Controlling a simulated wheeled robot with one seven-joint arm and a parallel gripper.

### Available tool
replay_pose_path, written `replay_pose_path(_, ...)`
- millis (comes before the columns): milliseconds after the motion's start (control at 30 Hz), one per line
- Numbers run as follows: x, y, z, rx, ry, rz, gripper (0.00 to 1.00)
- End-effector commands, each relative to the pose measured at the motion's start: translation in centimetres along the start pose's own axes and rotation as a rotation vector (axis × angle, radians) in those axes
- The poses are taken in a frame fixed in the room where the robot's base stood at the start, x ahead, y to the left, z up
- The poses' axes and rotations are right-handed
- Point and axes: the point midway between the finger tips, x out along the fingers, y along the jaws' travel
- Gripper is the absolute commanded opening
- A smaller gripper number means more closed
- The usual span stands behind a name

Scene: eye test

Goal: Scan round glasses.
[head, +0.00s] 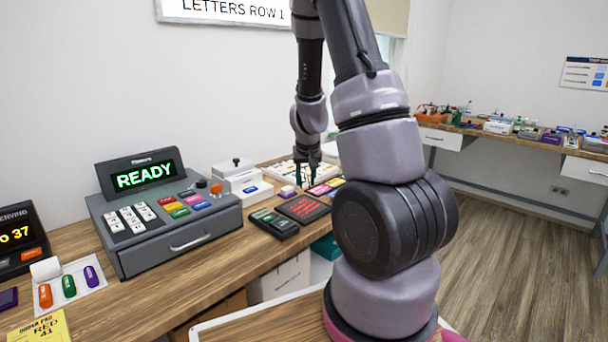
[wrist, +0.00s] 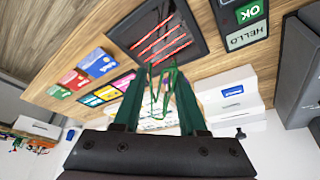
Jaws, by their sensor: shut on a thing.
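My gripper (head: 308,181) is above the far part of the counter in the head view. In the wrist view its dark green fingers (wrist: 160,88) are closed on a thin green wire-like frame (wrist: 161,93), which looks like glasses. Its lens shape is hard to make out, so I cannot tell that it is round. A black pad with glowing red lines (head: 303,208), which looks like a scanner, lies flat on the counter. It also shows in the wrist view (wrist: 158,36), beyond the fingertips. The frame appears above the counter, near the pad's edge.
A grey cash register (head: 180,232) reading READY stands left. White boxes (head: 240,182), a white tray (head: 288,169) and coloured cards (head: 326,188) crowd the gripper's surroundings. A second bench (head: 520,139) stands far right.

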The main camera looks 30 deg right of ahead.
Motion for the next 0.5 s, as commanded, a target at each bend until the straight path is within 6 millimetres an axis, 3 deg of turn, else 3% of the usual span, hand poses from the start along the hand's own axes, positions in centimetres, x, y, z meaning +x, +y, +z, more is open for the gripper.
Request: replay_pose_path(500,4.7,0.1,2.0,0.002,-0.001,0.001,0.00)
